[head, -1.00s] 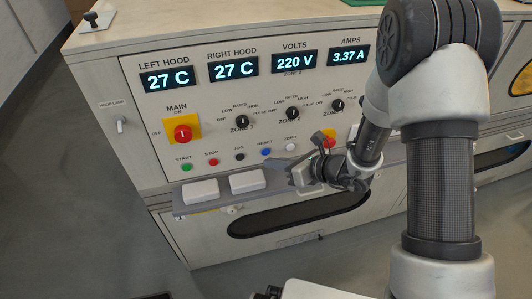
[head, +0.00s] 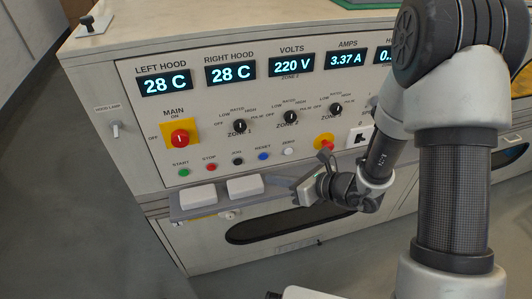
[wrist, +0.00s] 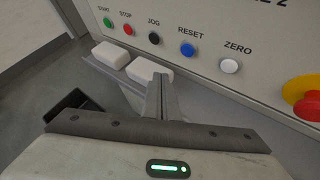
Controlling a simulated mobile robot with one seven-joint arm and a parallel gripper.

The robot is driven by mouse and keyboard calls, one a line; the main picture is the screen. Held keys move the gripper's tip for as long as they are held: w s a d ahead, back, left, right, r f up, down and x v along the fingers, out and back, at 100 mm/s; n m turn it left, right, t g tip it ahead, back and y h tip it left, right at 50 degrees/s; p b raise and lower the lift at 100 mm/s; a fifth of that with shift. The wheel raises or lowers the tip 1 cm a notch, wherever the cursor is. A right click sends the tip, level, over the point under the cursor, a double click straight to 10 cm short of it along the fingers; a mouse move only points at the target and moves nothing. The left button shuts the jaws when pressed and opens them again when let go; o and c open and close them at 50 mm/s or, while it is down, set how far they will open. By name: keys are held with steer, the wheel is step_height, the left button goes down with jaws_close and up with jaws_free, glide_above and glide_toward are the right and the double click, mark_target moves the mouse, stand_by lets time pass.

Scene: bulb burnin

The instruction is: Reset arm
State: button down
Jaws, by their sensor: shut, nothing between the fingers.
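My gripper (head: 276,181) is shut and empty in front of the lower part of the control panel (head: 215,115). Its closed fingers (wrist: 160,95) point toward the panel in the wrist view, below the button row. The blue RESET button (head: 263,156) is above the fingertips in the head view; it also shows in the wrist view (wrist: 187,49). The fingers look apart from the buttons. My arm (head: 455,190) bends down from the upper right.
Two white blocks (head: 198,196) (head: 245,187) sit on a grey ledge (head: 205,212) left of my gripper. A red emergency knob (head: 326,146) on yellow is close above it. The red MAIN switch (head: 180,137) points up toward ON. Open floor (head: 60,200) lies left.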

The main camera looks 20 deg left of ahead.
steer(key=s+d+r+n+g+h, duration=0.1)
steer(key=s+d+r+n+g, duration=0.1)
steer(key=s+r+n, duration=0.45)
steer(key=s+d+r+n+g, duration=0.1)
steer(key=s+r+n+g, duration=0.15)
steer(key=r+n, duration=0.55)
steer(key=s+d+r+n+t+h, duration=0.3)
steer(key=s+d+r+n+h, duration=0.15)
steer(key=d, duration=0.65)
steer(key=s+d+r+n+t+h, duration=0.3)
steer(key=d+r+n+h, duration=0.3)
steer(key=d, duration=0.6)
step_height(320, 180, up, 22)
steer(key=p, duration=2.2)
steer(key=shift+w+a+f, duration=0.2)
steer(key=shift+a+f, duration=0.05)
steer(key=shift+a, duration=0.1)
steer(key=shift+a, duration=0.1)
